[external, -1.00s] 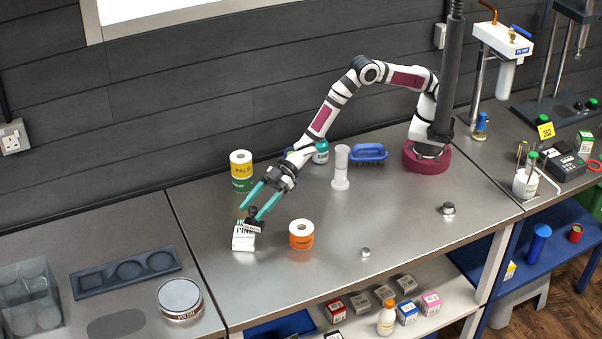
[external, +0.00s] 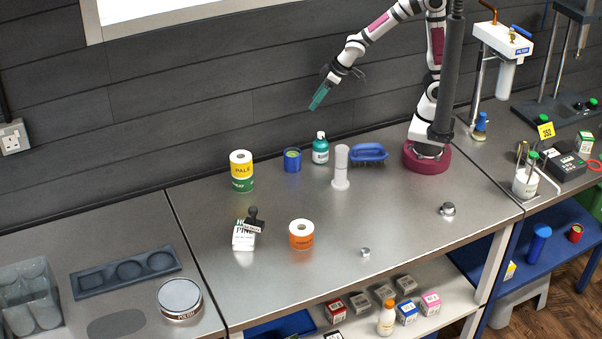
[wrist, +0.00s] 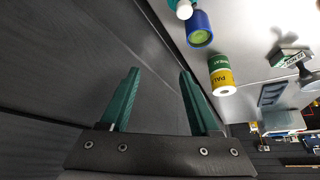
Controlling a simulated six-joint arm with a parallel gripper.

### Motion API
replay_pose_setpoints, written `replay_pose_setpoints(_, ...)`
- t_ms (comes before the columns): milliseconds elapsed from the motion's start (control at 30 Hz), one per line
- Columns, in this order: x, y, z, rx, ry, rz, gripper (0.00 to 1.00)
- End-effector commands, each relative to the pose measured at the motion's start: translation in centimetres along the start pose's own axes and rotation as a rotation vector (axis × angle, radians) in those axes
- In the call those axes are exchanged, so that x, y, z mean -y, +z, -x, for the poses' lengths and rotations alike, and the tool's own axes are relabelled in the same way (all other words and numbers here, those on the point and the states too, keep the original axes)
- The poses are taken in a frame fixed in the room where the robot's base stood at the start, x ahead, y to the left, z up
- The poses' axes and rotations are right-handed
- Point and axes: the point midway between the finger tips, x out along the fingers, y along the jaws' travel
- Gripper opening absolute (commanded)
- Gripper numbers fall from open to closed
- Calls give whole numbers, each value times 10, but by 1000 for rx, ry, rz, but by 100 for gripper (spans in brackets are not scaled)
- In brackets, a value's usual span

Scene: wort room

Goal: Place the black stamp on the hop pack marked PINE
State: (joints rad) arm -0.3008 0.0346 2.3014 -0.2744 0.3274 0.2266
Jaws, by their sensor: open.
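The black stamp (external: 253,220) rests on top of the white hop pack marked PINE (external: 243,239), near the front left of the steel bench. It looks slightly tilted, with its handle up. Stamp (wrist: 307,74) and pack (wrist: 289,57) also show at the right of the wrist view. My gripper (external: 316,101) is raised high near the back wall, well away from both. In the wrist view its two green fingers (wrist: 155,80) are apart with nothing between them.
The bench middle is clear.

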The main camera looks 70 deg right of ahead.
Motion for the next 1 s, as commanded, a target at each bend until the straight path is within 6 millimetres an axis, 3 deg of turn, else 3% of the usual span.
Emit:
replay_pose_setpoints(33,-31,35,34,96,53,-143,63)
replay_pose_setpoints(100,-49,95,75,261,87,-336,63)
replay_pose_setpoints(200,-43,158,118,432,73,-538,63)
replay_pose_setpoints(300,-31,188,139,521,45,-642,63)
replay_pose_setpoints(400,-25,196,145,552,34,-674,63)
replay_pose_setpoints(1000,-25,195,145,551,35,-671,63)
